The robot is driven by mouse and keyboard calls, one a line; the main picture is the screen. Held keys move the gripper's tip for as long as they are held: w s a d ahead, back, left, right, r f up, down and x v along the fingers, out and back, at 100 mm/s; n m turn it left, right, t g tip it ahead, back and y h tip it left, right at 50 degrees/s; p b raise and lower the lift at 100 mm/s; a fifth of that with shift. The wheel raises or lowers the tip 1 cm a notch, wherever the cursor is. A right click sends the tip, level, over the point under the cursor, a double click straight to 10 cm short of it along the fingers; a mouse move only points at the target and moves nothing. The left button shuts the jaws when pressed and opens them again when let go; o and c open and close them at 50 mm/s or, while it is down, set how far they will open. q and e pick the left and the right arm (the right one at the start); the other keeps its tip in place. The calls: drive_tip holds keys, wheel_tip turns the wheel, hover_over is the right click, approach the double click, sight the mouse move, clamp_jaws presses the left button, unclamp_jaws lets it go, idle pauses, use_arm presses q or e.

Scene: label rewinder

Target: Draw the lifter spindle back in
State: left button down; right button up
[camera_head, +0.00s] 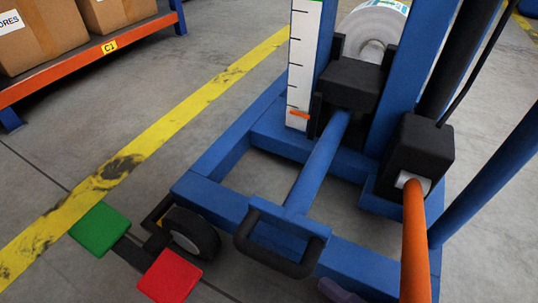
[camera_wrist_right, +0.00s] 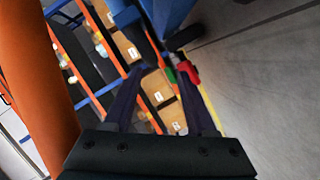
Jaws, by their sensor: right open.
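The blue lifter (camera_head: 215,205) stands in the middle of the head view. Its black carriage block (camera_head: 350,84) sits between two blue uprights. A pale roll (camera_head: 372,22) with a grey core shows behind the block. A blue bar (camera_head: 318,165) runs from below the block toward a black U-shaped handle (camera_head: 281,262) at the front. I cannot tell which part is the spindle. My right gripper is open and empty in the wrist view (camera_wrist_right: 159,72), fingers apart. A dark fingertip shows at the bottom edge of the head view, right of the handle. My left gripper is out of view.
Green (camera_head: 100,229) and red (camera_head: 169,278) pedals lie beside a black wheel (camera_head: 190,233). A white scale (camera_head: 302,60) has an orange pointer. Boxes on a shelf (camera_head: 95,55) stand far left.

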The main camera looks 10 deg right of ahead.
sight(286, 271)
drive_tip(key=x, duration=0.3)
drive_tip(key=r+b+x, duration=0.1)
drive_tip(key=x, duration=0.2)
drive_tip(key=b+x, duration=0.1)
drive_tip(key=x, duration=0.2)
drive_tip(key=shift+w+a+r, duration=0.1)
drive_tip(key=shift+w+r, duration=0.1)
drive_tip(key=shift+r, duration=0.05)
drive_tip(key=shift+w+a+b, duration=0.2)
drive_tip(key=shift+b, duration=0.35)
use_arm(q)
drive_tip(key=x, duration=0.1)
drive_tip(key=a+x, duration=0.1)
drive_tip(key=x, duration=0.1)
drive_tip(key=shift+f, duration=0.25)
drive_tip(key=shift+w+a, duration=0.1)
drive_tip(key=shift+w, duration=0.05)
use_arm(e)
drive_tip(key=shift+w+a, duration=0.15)
drive_tip(key=shift+w, duration=0.05)
drive_tip(key=shift+c, duration=0.2)
drive_tip(key=shift+s, duration=0.1)
clamp_jaws()
